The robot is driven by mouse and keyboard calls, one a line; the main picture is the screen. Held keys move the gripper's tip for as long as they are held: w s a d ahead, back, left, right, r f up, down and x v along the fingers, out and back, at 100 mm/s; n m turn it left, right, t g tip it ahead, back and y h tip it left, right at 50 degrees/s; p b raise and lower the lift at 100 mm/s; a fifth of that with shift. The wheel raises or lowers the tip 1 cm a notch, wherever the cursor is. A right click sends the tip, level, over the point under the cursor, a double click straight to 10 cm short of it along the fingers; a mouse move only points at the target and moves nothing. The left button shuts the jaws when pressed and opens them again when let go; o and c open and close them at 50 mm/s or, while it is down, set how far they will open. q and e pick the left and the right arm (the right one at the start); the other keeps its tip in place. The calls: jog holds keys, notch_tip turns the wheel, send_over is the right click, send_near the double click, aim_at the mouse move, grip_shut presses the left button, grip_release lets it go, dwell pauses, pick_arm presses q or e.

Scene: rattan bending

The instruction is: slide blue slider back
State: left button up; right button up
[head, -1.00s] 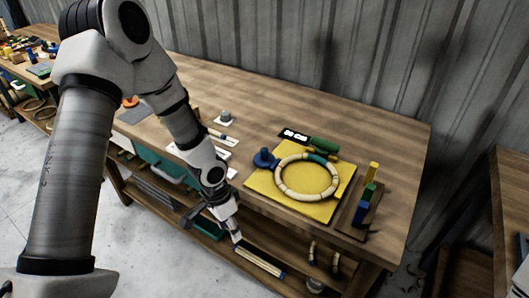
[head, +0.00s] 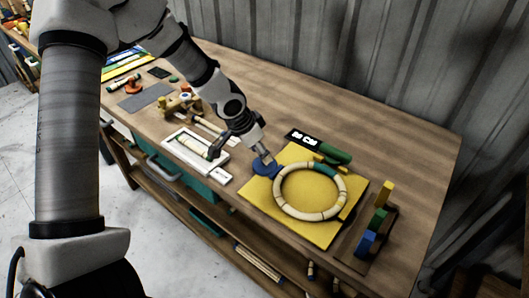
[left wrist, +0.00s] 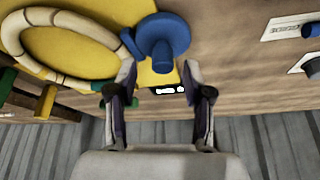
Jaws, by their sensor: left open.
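The blue slider (head: 264,169) is a round blue knob at the left corner of the yellow board (head: 310,190). It also shows in the left wrist view (left wrist: 163,36), with a thicker part and a rounded tip. My left gripper (head: 266,157) is open at the slider's far side. In the left wrist view my left gripper (left wrist: 160,80) has its two fingertips spread, with the blue slider lying just beyond and in line with the gap. I cannot tell whether a finger touches it. My right gripper is not in view.
A pale rattan ring (head: 346,191) with a green section lies on the board. A green cylinder (head: 334,153) and a black label (head: 303,138) lie behind it. Coloured blocks (head: 377,221) stand on a rack at the right. A white tray (head: 168,143) lies left.

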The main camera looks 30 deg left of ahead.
pick_arm(q)
jog(key=x, duration=0.4)
jog(key=shift+w+a+r, duration=0.2)
jog(key=shift+w, duration=0.2)
jog(key=shift+s+r, duration=0.25)
jog(key=shift+s, duration=0.1)
grip_shut()
jog(key=shift+w+a+r+p, duration=0.1)
jog(key=shift+a+p, duration=0.2)
jog(key=shift+a, duration=0.05)
jog(key=a, duration=0.3)
jog(key=shift+w+a+p, duration=0.1)
jog(key=shift+p, duration=0.25)
grip_release()
jog(key=shift+w+a+f, duration=0.1)
jog(key=shift+a+f, duration=0.05)
jog(key=shift+f, duration=0.1)
jog(key=shift+r, duration=0.25)
jog(key=v, duration=1.1)
jog(key=shift+r, duration=0.2)
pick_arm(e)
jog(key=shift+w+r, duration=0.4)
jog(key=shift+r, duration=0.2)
pick_arm(q)
jog(key=shift+s, duration=0.2)
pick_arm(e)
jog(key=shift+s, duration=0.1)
